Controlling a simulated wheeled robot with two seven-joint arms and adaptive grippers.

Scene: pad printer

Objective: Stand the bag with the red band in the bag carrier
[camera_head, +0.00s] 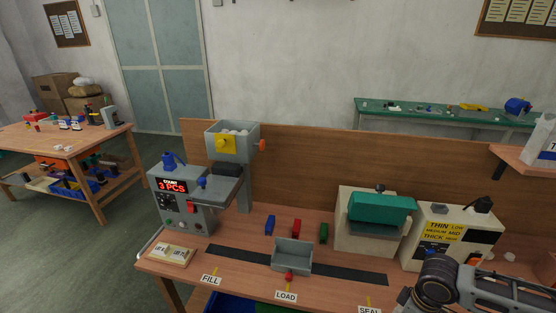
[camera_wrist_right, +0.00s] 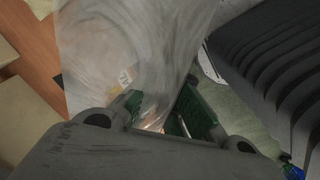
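A grey open-topped carrier (camera_head: 292,254) with a red knob sits on the dark rail above the LOAD label in the head view. I cannot be sure it is the bag carrier. In the right wrist view a clear, wrinkled plastic bag (camera_wrist_right: 125,45) fills the upper middle and reaches down between the green-padded fingers of my right gripper (camera_wrist_right: 162,112). The fingers stand apart, and the film hides whether they pinch it. No red band shows on this bag. In the head view my right arm enters at the lower right, its gripper out of frame. My left gripper is not seen.
Blue (camera_head: 270,225), red (camera_head: 296,228) and green (camera_head: 324,232) small pieces stand behind the rail. A counting machine (camera_head: 182,203) and hopper (camera_head: 232,142) are left. A green-topped sealer (camera_head: 381,210) and beige box (camera_head: 450,236) are right. A dark ridged object (camera_wrist_right: 275,55) is close in the wrist view.

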